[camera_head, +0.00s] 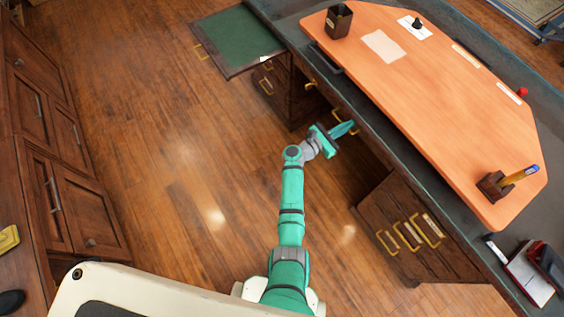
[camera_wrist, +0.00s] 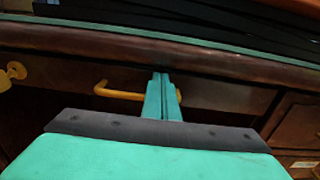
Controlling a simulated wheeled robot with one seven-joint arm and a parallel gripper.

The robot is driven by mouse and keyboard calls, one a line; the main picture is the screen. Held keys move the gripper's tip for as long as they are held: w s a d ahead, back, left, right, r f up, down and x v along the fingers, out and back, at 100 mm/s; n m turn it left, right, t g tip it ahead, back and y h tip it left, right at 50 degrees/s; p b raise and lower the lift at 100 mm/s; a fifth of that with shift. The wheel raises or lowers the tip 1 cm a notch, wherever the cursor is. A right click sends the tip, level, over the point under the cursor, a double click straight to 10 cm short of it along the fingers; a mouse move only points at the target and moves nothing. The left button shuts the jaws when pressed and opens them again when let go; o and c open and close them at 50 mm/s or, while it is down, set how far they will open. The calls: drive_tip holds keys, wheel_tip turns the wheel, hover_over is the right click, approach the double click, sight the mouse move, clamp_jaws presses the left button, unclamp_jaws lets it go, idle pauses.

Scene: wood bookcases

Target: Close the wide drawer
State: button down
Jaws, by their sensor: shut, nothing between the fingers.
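The wide drawer (camera_wrist: 60,75) is a dark wood front beneath the desk edge, with a long yellow handle (camera_wrist: 120,93). In the head view its front is mostly hidden by the desktop; a yellow handle (camera_head: 354,130) shows beside my fingers. My gripper (camera_head: 349,127) is shut and empty, reaching in under the desk's near edge. In the wrist view my gripper (camera_wrist: 162,78) has its fingers together in front of the handle, covering part of it. I cannot tell whether they touch the drawer front, nor whether the drawer is fully flush.
A green-topped pull-out (camera_head: 232,38) sticks out at the desk's left end. A drawer stack (camera_head: 405,225) with several yellow handles stands right of my gripper. An orange desk pad (camera_head: 430,100) covers the desktop. Cabinets (camera_head: 62,160) line the left; the wood floor (camera_head: 170,150) between is clear.

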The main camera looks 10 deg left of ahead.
drive_tip(key=shift+w+d+r, duration=0.2)
drive_tip(key=shift+w+d, duration=0.05)
drive_tip(key=shift+d, duration=0.15)
drive_tip(key=shift+s+a+f, duration=0.15)
drive_tip(key=shift+s+a, duration=0.25)
drive_tip(key=shift+s, duration=0.2)
drive_tip(key=v, duration=1.3)
drive_tip(key=shift+a, duration=0.3)
drive_tip(key=shift+s+f, duration=0.1)
drive_tip(key=shift+s, duration=0.05)
